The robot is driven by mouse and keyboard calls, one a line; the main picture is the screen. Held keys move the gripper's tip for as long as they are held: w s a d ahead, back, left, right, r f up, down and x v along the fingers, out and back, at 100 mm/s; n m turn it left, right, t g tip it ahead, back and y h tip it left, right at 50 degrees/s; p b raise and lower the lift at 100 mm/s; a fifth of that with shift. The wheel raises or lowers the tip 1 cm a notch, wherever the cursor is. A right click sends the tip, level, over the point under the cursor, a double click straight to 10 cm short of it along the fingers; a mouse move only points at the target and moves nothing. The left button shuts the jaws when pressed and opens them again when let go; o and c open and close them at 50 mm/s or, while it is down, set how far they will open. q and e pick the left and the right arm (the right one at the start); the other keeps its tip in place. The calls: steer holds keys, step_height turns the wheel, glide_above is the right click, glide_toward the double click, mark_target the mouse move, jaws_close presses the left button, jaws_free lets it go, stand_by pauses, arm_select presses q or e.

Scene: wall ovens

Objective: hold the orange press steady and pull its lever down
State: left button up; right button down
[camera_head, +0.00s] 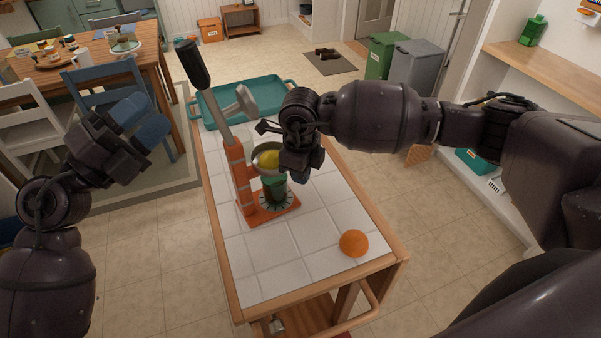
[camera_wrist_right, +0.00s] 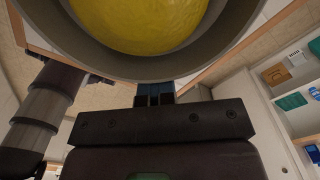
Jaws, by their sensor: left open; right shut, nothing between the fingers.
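The orange press stands upright on a white tiled cart, with an orange base (camera_head: 258,211) and column (camera_head: 239,178). Its lever, with a black handle (camera_head: 192,64), points up and left. A grey bowl (camera_head: 258,147) on the press holds a yellow fruit half (camera_head: 269,160); these also fill the top of the right wrist view, as the fruit (camera_wrist_right: 140,22) and the bowl rim (camera_wrist_right: 150,68). A green cup (camera_head: 274,187) stands below it. My right gripper (camera_wrist_right: 155,94) is shut and empty, close by the bowl; contact is unclear. My left gripper (camera_head: 140,121) is open and empty, left of the cart, apart from the press.
A whole orange (camera_head: 354,243) lies near the cart's front right corner. A teal tray (camera_head: 283,88) sits at the cart's far end. A dining table (camera_head: 88,52) and a blue chair (camera_head: 96,75) stand to the left. The front tiles are mostly clear.

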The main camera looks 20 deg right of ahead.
stand_by(0.8)
steer(key=c, duration=1.4)
jaws_free()
step_height(320, 180, up, 11)
steer(key=shift+f+b, duration=0.1)
steer(key=shift+b, duration=0.25)
